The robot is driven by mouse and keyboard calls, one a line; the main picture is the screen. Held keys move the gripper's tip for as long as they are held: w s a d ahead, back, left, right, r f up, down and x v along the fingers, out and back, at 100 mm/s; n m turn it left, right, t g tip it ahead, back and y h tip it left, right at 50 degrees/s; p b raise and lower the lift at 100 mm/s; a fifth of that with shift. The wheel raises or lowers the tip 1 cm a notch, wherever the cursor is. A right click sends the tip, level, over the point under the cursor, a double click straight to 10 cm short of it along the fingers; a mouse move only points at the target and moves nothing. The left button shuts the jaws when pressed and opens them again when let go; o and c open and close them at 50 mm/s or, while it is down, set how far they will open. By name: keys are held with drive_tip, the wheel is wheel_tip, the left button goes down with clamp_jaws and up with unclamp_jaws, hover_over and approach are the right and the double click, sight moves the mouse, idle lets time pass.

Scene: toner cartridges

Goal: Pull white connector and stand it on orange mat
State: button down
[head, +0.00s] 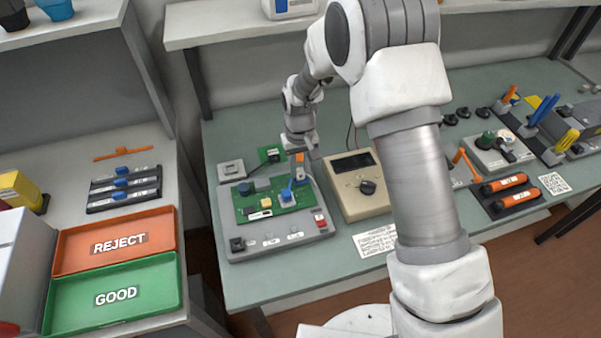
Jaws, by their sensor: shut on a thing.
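My gripper (299,174) is at the right rear end of a green circuit board (248,211), pointing down and shut on a small part there. The part is mostly hidden by the fingers, and I cannot tell if it is the white connector or if it is still seated. A blue piece (286,194) stands on the board just below and left of the fingertips. A small white strip (260,215) lies near the board's front edge. I see no plain orange mat. An orange tray marked REJECT (66,257) lies on the left table.
The board sits on a grey fixture (262,243) with buttons. A beige meter (374,203) stands close to its right. A green tray marked GOOD (60,307) is in front of the orange tray. A gap separates the two tables. My arm crosses the middle of the view.

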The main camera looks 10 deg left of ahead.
sight(300, 170)
drive_tip(key=shift+r+p, duration=1.2)
drive_tip(key=shift+r, duration=1.4)
idle(0.9)
drive_tip(key=shift+r+p, duration=1.05)
drive_tip(key=shift+r, duration=0.85)
drive_tip(key=shift+w+d+f, duration=0.1)
